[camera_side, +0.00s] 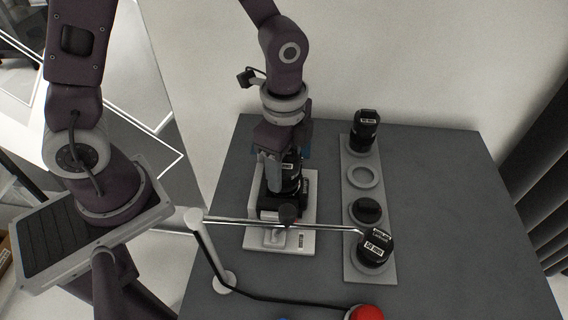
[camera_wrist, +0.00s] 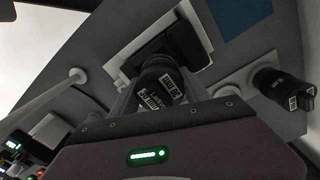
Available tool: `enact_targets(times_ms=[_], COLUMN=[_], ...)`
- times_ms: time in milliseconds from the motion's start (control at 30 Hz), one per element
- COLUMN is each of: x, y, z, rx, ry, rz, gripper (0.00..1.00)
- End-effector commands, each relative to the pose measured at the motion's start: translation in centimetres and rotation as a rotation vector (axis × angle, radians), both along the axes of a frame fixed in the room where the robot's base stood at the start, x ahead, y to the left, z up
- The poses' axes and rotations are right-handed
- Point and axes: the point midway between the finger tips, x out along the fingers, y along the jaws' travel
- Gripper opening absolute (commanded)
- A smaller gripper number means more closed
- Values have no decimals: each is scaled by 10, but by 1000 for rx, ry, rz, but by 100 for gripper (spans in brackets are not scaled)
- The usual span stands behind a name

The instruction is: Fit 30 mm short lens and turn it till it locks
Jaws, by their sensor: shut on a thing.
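My gripper (camera_side: 278,172) points down over the camera stand and is shut on a black lens (camera_side: 293,175) with a white label. The lens also shows in the wrist view (camera_wrist: 160,88), between the fingers. It is upright over the black camera body (camera_side: 271,206), which lies on a pale mounting plate (camera_side: 308,238). The lens's lower end meets or nearly meets the body. The fingers and the lens hide the joint, so I cannot tell whether it is seated or turned. The body shows behind the lens in the wrist view (camera_wrist: 197,52).
A grey rack (camera_side: 354,268) to the right has one empty ring (camera_side: 364,176). It holds a tall lens (camera_side: 364,130), a low black piece (camera_side: 367,211) and a near lens (camera_side: 375,248). A metal rod (camera_side: 330,226) crosses in front. A red button (camera_side: 366,313) is at the front edge.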

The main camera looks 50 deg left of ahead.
Motion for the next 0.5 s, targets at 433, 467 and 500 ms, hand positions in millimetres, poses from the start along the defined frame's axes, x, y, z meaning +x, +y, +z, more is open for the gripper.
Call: enact_targets(times_ms=[433,467,500], x=[0,0,0], y=[0,0,0], z=[-6,-6,-7], rx=[1,1,0], ry=[1,0,0], rz=[0,0,0], gripper=[0,0,0])
